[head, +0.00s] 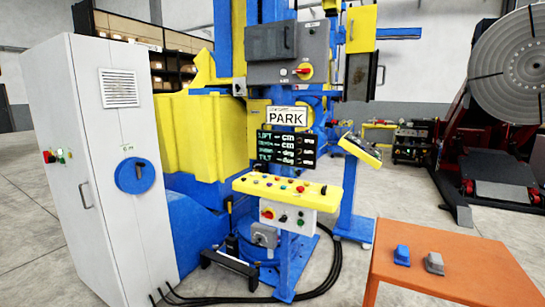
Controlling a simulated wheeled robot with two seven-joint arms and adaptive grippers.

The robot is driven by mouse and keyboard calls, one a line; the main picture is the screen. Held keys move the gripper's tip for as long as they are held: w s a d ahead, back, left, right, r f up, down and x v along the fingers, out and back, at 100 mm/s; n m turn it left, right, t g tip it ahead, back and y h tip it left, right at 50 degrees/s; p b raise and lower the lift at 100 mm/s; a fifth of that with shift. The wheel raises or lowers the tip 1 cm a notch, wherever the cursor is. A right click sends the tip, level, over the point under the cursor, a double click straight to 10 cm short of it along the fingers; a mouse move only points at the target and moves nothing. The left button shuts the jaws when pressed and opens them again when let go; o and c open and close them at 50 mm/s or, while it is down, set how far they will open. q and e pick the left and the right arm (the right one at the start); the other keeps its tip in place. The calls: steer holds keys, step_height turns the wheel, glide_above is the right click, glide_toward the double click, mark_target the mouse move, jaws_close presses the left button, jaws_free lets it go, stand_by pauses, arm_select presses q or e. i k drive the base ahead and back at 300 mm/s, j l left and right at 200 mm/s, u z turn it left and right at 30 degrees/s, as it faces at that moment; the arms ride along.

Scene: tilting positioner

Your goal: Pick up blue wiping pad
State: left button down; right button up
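In the head view a blue wiping pad (402,255) lies on the top of an orange table (455,278) at the lower right. A grey pad-like block (434,263) lies just to its right, with a small gap between them. Neither of my grippers shows in this view, and nothing touches the blue pad.
A control stand with a yellow button panel (285,190) stands left of the table, with black cables on the floor. A white cabinet (110,170) stands at the left. A large round tilting plate (510,65) is at the far right. Floor between stand and table is open.

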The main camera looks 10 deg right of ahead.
mark_target(401, 255)
steer(key=l, duration=1.2)
steer(key=i+l+z, duration=0.15)
steer(key=l, duration=1.1)
steer(key=k, duration=0.05)
